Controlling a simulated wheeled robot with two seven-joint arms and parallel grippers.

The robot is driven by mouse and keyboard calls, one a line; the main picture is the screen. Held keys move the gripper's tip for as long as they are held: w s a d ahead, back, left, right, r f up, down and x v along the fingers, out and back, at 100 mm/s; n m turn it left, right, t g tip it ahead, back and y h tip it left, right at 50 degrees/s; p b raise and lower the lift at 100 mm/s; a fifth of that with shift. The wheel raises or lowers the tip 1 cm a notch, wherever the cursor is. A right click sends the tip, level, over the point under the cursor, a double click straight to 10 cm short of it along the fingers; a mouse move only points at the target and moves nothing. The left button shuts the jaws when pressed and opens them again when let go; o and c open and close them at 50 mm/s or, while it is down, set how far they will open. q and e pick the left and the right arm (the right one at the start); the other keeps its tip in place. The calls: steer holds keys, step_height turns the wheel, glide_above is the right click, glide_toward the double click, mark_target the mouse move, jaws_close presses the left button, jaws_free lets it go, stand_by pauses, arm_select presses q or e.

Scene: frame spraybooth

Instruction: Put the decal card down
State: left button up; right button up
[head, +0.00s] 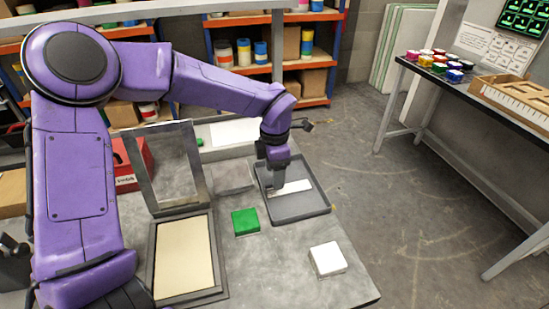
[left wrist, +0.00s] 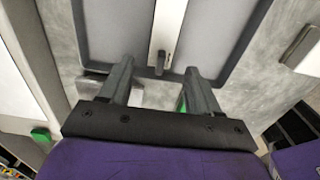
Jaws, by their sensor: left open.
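The decal card (head: 294,187) looks like a pale strip lying in a shallow grey tray (head: 318,207) on the bench. My left gripper (head: 277,182) points down over the tray, at the card's left end. In the left wrist view, the two fingers of my left gripper (left wrist: 160,68) are apart with nothing clamped between them. The pale strip (left wrist: 170,25) runs away from the fingers across the tray there, with a small dark piece near its close end. Whether the fingertips touch the tray is unclear. My right gripper is not in view.
A green block (head: 245,221) and a white block (head: 327,259) stand on the bench near the tray. A hinged frame (head: 187,258) with a cream panel lies open at left. A red box (head: 135,160) is behind it. Shelves line the back; a side table (head: 497,99) stands right.

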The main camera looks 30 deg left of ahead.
arm_select(q)
step_height(320, 180, up, 8)
steer(key=shift+f, duration=0.25)
